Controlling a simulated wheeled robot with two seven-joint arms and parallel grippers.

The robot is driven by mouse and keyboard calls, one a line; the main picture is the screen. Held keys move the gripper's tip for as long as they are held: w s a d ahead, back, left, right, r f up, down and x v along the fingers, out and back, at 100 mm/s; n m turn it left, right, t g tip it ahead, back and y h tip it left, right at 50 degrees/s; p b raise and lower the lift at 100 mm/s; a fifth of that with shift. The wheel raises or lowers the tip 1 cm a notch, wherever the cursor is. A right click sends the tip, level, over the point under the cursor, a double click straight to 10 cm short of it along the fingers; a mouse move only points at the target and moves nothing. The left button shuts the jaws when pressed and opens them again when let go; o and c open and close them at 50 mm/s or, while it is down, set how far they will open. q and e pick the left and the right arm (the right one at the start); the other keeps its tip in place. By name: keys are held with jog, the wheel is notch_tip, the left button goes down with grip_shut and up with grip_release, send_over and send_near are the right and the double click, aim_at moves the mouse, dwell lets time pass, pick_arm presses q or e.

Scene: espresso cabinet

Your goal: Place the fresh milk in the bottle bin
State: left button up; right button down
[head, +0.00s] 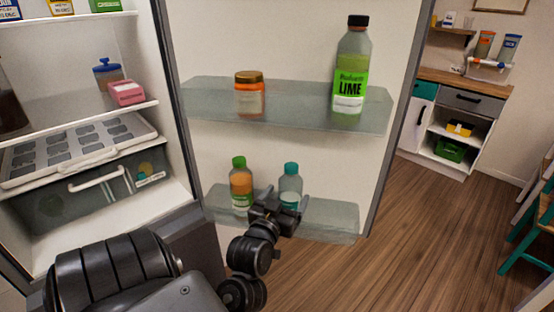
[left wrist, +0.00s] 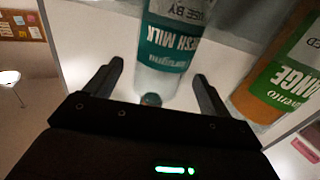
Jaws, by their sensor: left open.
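The fresh milk bottle (head: 290,184), pale with a teal cap, stands on the lower shelf of the open fridge door. In the left wrist view the fresh milk (left wrist: 172,50) appears inverted, its label readable. My left gripper (head: 284,203) is in front of the bottle and covers its lower part. In the left wrist view the left gripper (left wrist: 158,82) is open, with its fingers at either side of the bottle. I cannot tell whether they touch it. My right gripper is not in view. I cannot tell which container is the bottle bin.
An orange juice bottle (head: 241,186) stands close to the left of the milk. A green crate (head: 450,149) sits in the far cabinet. Wooden floor lies open at right.

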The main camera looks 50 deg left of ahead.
pick_arm(q)
jog(key=p+v, duration=0.3)
jog(key=shift+s+r, duration=0.15)
jog(key=shift+r, duration=0.2)
jog(key=v, duration=0.1)
jog(key=p+v, duration=0.1)
jog(key=v, duration=0.1)
jog(key=shift+s+d+f+p, duration=0.2)
jog(key=shift+s+f+p, duration=0.1)
jog(key=shift+s, duration=0.05)
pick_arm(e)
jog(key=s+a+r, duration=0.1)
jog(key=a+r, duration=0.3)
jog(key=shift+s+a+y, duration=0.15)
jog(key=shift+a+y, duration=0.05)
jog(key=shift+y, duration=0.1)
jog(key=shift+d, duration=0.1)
